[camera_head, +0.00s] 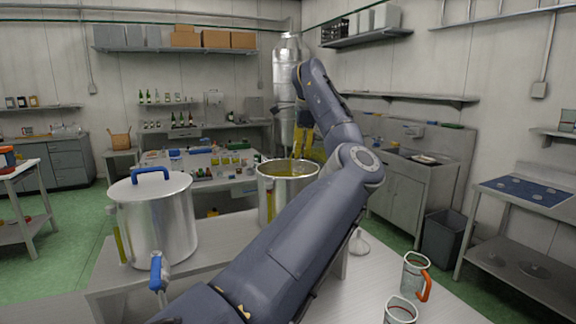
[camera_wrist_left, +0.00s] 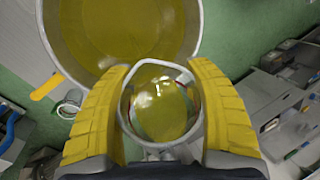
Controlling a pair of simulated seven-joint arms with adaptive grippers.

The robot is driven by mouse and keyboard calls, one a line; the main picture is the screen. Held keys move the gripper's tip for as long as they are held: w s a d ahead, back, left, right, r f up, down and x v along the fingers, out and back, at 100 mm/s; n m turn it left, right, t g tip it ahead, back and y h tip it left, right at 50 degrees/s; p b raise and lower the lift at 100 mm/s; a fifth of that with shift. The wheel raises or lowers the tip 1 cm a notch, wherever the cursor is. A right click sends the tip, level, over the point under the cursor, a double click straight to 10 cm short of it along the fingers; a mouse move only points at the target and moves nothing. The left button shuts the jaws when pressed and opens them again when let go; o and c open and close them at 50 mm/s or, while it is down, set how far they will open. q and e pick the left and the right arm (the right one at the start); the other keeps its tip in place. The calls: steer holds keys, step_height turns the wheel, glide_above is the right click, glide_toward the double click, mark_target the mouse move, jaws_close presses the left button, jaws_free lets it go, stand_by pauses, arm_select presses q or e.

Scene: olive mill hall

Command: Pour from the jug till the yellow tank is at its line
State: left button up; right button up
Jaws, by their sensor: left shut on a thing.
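The open steel tank (camera_head: 294,192) stands on the bench, with yellow liquid inside and a yellow sight tube on its side. In the left wrist view the tank (camera_wrist_left: 196,35) shows its wide mouth, its yellow liquid and a yellow handle-like part at its left. My left gripper (camera_head: 302,148) is above the tank's far side, fingers pointing down. In the wrist view its yellow fingers are shut on the clear jug (camera_wrist_left: 160,105), which holds yellow liquid. The jug is beside the tank's rim, overlapping it in view; its tilt and any stream are unclear. My right gripper is not in view.
A lidded steel tank (camera_head: 155,220) with blue handle and tap stands left on the bench. Two glass jugs, one orange-handled (camera_head: 414,277), the other (camera_head: 400,312) cut by the lower edge, stand at lower right. A funnel (camera_head: 358,243) lies nearby. My arm crosses the bench.

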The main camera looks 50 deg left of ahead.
arm_select(q)
steer(key=shift+f+t+h+b, duration=0.3)
steer(key=shift+f+t+b, duration=0.3)
steer(key=shift+t+b, duration=0.35)
stand_by(1.6)
steer(key=shift+g, duration=0.25)
step_height(320, 180, up, 3)
steer(key=g, duration=0.1)
steer(key=g+y, duration=0.1)
steer(key=shift+s+a+f+g+y, duration=0.1)
steer(key=shift+f+g+y, duration=0.1)
steer(key=shift+g+y, duration=0.1)
steer(key=shift+r, duration=0.4)
